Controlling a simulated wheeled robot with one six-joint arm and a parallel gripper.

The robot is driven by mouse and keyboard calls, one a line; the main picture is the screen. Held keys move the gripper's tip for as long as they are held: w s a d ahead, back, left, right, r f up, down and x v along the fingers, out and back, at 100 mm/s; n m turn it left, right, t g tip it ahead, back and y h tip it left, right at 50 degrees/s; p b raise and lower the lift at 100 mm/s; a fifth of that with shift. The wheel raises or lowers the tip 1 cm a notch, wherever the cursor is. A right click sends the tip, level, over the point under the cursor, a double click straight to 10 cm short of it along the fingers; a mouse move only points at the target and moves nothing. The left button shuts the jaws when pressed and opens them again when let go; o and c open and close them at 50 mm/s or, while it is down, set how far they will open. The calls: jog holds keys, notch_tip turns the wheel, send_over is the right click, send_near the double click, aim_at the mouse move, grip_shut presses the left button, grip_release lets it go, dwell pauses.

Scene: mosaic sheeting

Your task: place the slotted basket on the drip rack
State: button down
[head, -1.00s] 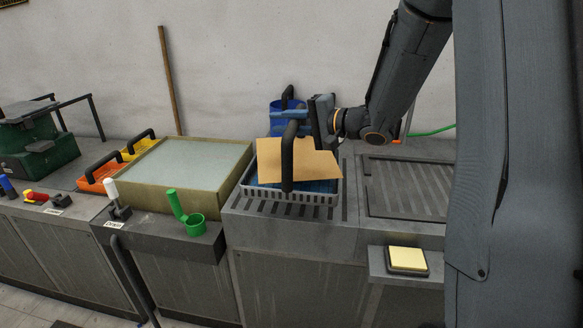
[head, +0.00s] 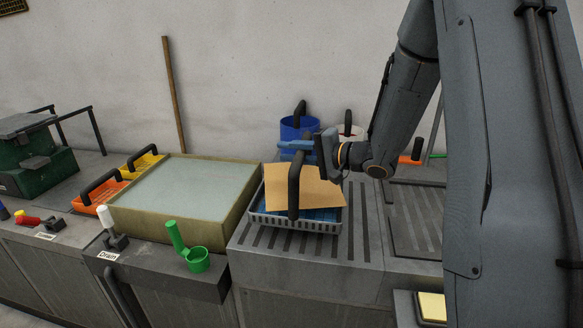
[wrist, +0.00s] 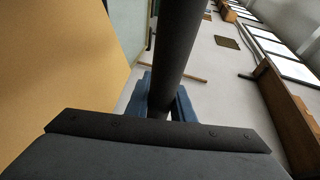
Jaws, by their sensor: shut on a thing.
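The slotted basket (head: 290,222) is a pale grey tray with slotted sides, a blue inside and a tall black handle. A tan sheet (head: 318,190) leans in it and covers much of the inside. My gripper (head: 297,151), with blue fingers, is shut on the top of the handle. In the wrist view the dark handle bar (wrist: 178,45) passes between the blue fingers, and the tan sheet (wrist: 55,60) fills the left. The drip rack (head: 300,250), a grey slotted counter top, lies under the basket. The basket looks level; I cannot tell whether it touches the slats.
A wide vat of pale liquid (head: 180,188) stands close left of the basket. Bare slats lie right of the basket.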

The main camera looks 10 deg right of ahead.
jog(key=shift+f, duration=2.05)
jog(key=c, duration=1.5)
grip_release()
jog(key=shift+f, duration=0.15)
jog(key=shift+c, duration=0.2)
